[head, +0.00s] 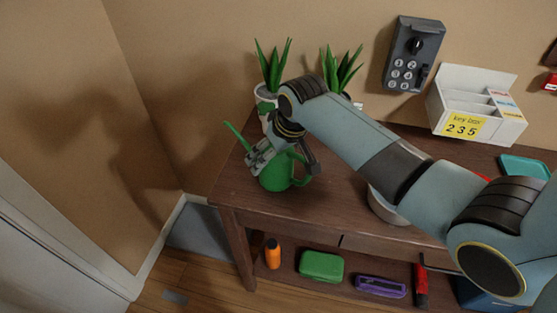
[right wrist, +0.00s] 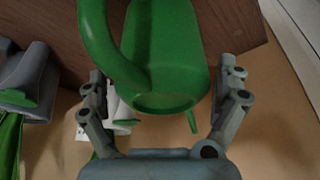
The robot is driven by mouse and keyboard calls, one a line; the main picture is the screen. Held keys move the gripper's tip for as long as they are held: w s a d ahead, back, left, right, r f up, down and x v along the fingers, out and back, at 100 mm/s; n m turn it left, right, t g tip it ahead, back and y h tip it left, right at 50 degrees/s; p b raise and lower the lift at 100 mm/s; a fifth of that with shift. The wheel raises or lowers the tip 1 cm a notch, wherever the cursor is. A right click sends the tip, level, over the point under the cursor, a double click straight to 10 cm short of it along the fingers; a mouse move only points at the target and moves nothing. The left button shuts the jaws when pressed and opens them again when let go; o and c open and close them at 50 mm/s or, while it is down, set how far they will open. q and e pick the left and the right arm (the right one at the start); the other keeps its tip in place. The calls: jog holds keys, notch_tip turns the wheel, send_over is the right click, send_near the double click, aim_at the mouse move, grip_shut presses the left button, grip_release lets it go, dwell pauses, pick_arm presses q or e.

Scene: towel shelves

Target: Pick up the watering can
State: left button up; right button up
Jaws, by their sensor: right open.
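The green watering can (head: 275,180) stands on the wooden table near its left end, its thin spout pointing up and left and its handle on the right. My right gripper (head: 286,160) reaches over it from above and hides its upper part. In the right wrist view the can (right wrist: 165,60) lies between the two spread fingers of my right gripper (right wrist: 163,75), with its curved handle at upper left. A gap shows between the can and each finger. The jaws are open and hold nothing. My left gripper is not in view.
Two potted plants (head: 273,68) (head: 340,72) stand behind the can near the wall. A bowl (head: 385,208) is partly hidden under my right arm. A keypad box (head: 412,55) and a white key box (head: 475,105) are at the wall. The lower shelf holds an orange bottle (head: 272,253) and a green case (head: 321,266).

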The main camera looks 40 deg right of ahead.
jog(key=c, duration=1.5)
